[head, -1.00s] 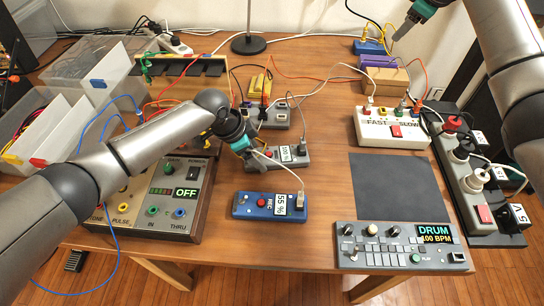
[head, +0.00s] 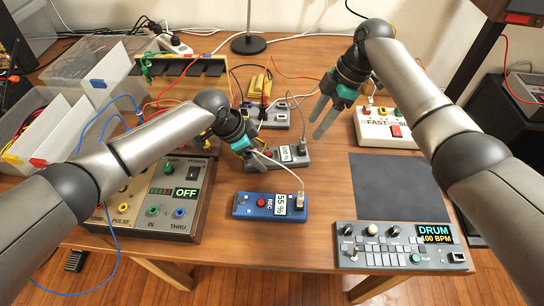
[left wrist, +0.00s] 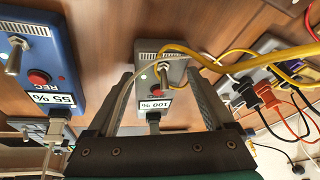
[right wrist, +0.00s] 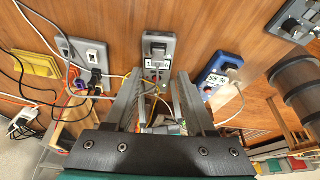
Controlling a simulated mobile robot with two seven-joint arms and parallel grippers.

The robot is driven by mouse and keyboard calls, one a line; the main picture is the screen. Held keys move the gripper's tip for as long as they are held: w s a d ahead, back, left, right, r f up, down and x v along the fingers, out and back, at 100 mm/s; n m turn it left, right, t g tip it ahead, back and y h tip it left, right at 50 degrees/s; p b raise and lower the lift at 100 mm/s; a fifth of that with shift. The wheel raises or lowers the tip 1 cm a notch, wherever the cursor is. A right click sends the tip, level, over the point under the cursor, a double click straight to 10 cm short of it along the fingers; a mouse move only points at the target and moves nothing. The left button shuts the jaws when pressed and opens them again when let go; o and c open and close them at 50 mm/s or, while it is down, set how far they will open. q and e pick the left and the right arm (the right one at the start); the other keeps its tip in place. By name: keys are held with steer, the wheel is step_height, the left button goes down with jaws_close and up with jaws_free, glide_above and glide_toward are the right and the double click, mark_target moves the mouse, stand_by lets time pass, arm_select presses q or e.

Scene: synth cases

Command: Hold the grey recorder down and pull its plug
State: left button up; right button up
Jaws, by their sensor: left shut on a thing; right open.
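The grey recorder (head: 290,154) lies on the table behind a blue recorder, with a red button and a 100 % label. It also shows in the left wrist view (left wrist: 148,87) and the right wrist view (right wrist: 163,72). Its plug (head: 302,149) sits in its right end, with a cable running back from it. My left gripper (head: 252,163) is shut on the recorder's left part, one finger on each side in the left wrist view. My right gripper (head: 316,129) is open and empty, above and right of the plug; its fingers point toward the recorder.
The blue recorder (head: 268,206) with its own plug stands in front. A grey switch box (head: 272,117) is behind. A dark mat (head: 400,185) and a drum machine (head: 385,259) lie at right. A mixer-like box (head: 178,190) is at left. Loose cables cross the back.

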mark_target(305, 150)
steer(key=shift+x, duration=3.45)
steer(key=shift+d, duration=0.1)
jaws_close()
steer(key=shift+r, duration=0.1)
steer(key=shift+r, duration=1.8)
